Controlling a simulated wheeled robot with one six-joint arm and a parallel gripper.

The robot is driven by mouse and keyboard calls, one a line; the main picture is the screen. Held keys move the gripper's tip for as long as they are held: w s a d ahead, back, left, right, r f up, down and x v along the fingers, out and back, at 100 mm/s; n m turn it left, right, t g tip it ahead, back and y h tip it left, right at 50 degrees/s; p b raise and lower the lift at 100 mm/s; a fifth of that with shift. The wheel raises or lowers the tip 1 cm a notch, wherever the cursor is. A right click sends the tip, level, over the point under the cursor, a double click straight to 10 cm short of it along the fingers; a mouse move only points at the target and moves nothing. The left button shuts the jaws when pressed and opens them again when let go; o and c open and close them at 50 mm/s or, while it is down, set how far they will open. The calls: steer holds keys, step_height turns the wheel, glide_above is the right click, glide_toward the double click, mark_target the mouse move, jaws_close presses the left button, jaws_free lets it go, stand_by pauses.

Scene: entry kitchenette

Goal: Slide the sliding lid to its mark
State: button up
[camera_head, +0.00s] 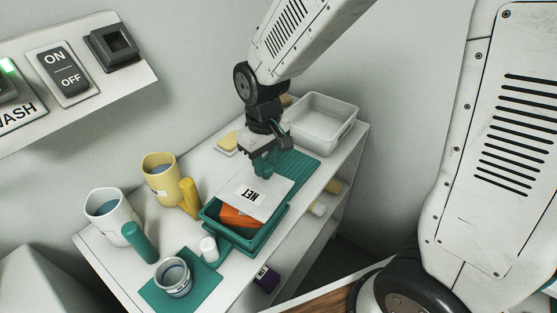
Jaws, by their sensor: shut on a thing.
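The sliding lid (263,199) is a flat pale panel with the word NET on it, lying over a teal box (241,239) on the white counter. The box's near end is uncovered and an orange thing (239,216) shows inside. My gripper (266,164) points down at the lid's far end, shut on a teal part there that looks like the lid's handle. The fingers partly hide that part. A ribbed teal surface (299,166) extends behind the gripper. I cannot make out the mark.
A grey-white bin (341,138) stands at the far right. A yellow mug (157,166), a white mug (104,209), a yellow cylinder (189,197), a teal cylinder (139,243), a small white jar (209,248) and a glass jar (174,280) on a teal mat (148,291) stand left and near.

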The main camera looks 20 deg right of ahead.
mark_target(258, 187)
steer(key=shift+s+a, duration=0.6)
steer(key=shift+a, duration=0.05)
steer(key=shift+s+a, duration=0.1)
steer(key=shift+a, duration=0.05)
steer(key=shift+s+a, duration=0.45)
steer(key=shift+a, duration=0.2)
steer(key=o, duration=1.1)
steer(key=shift+c, duration=0.2)
step_height(258, 187, up, 8)
steer(key=s+d+r+m, duration=0.2)
steer(key=s+d+r, duration=0.2)
steer(key=s+d, duration=0.3)
steer(key=s+d+r+m+t, duration=0.1)
steer(key=s+d+r+m, duration=0.1)
steer(key=s+d+r, duration=0.2)
steer(key=s+d, duration=0.3)
steer(key=s, duration=0.3)
steer(key=shift+d+m, duration=0.25)
steer(key=shift+m, duration=0.05)
